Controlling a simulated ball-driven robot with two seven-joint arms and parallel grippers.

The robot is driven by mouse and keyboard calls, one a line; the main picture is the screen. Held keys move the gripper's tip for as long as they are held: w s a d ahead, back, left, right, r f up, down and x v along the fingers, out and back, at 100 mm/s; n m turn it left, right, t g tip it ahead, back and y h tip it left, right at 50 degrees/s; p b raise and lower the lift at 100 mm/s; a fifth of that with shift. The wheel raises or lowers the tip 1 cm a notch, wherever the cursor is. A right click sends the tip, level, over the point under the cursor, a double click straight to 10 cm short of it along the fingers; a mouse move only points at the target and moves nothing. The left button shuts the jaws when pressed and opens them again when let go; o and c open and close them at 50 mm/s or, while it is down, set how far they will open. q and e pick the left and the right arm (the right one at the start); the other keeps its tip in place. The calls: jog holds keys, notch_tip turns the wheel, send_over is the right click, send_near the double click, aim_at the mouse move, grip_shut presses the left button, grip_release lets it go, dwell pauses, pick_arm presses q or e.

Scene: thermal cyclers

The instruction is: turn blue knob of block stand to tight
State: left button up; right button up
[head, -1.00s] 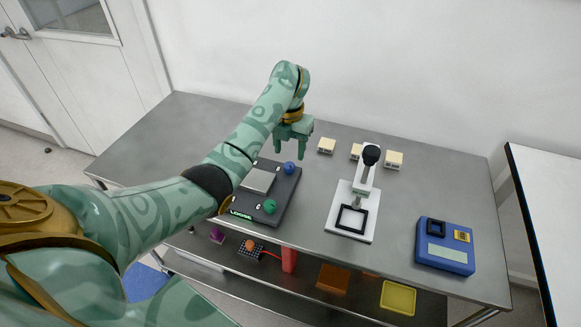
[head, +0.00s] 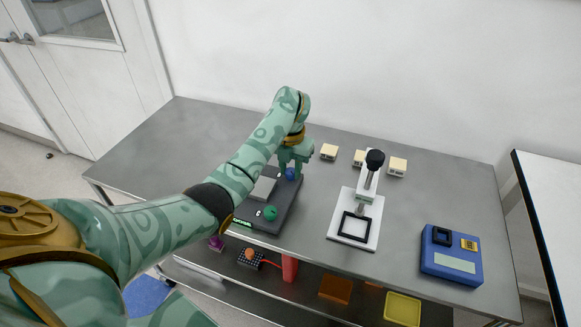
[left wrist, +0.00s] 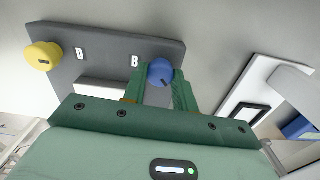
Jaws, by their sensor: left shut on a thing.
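The dark grey block stand (head: 285,215) sits on the metal table, with a light plate (head: 263,189) on top, a green knob (head: 270,212) at its front and the blue knob (head: 290,174) at its back right. My left gripper (head: 291,172) points down over the blue knob. In the left wrist view, the blue knob (left wrist: 160,72) lies between the fingers of the left gripper (left wrist: 162,90), which is shut on it. That view also shows a yellow knob (left wrist: 43,56) beside a letter D, and a letter B by the blue knob. My right gripper is out of view.
A white press with a black ball handle (head: 375,158) stands to the right. A blue device (head: 450,255) is at the table's right end. Several small cream blocks (head: 329,151) lie behind. The lower shelf holds a yellow tray (head: 402,309).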

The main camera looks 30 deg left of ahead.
pick_arm(q)
jog(key=shift+d+r+m+p, duration=0.1)
jog(key=shift+r+m+p, duration=0.1)
jog(key=shift+m+p, duration=1.6)
jog(key=m+p, duration=0.3)
jog(key=m, duration=0.3)
jog(key=m+p, duration=0.2)
jog(key=m, duration=0.2)
jog(key=shift+w+m, duration=0.1)
jog(key=shift+m, duration=0.3)
jog(key=shift+f+m+p, duration=0.15)
jog(key=shift+m+p, duration=0.5)
jog(key=shift+m, duration=1.65)
jog(key=o, duration=1)
